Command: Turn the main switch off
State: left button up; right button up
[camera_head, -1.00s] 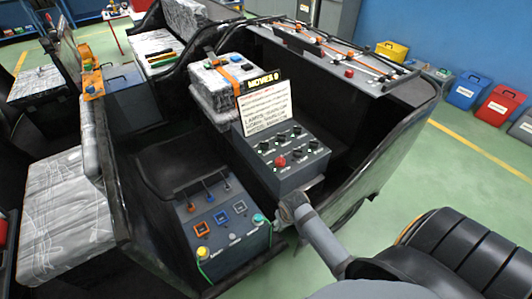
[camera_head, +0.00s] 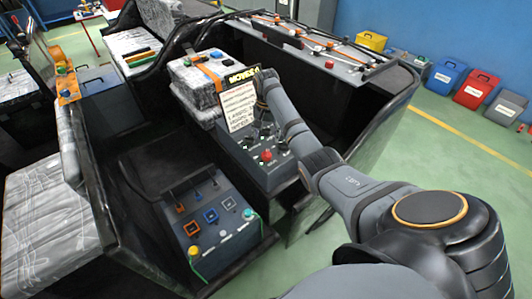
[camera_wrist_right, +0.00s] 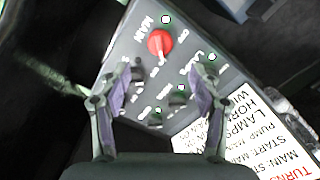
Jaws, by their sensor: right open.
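The main switch is a red knob (camera_head: 266,155) on the sloped face of a dark grey control box (camera_head: 252,172) in the middle of the vehicle. In the right wrist view the red knob (camera_wrist_right: 160,42), beside the word MAIN, lies beyond the tips and roughly centred between the fingers. My right gripper (camera_wrist_right: 163,76) is open and empty, its fingers spread over the panel's black knobs. I cannot tell whether they touch. In the head view my right arm reaches over the box and the gripper is largely hidden. My left gripper is not in view.
A white instruction card (camera_head: 238,107) stands behind the knobs, close to my right wrist. A lower panel with levers and coloured buttons (camera_head: 212,216) is at the left. A long panel with orange-marked levers (camera_head: 310,45) is behind. Coloured bins (camera_head: 473,90) stand at right.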

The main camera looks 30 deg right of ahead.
aim_at(266, 153)
notch_tip(266, 153, down, 10)
jog(key=shift+f, duration=0.15)
dwell(0.4)
jog(key=c, duration=1.1)
jog(key=shift+c, duration=0.2)
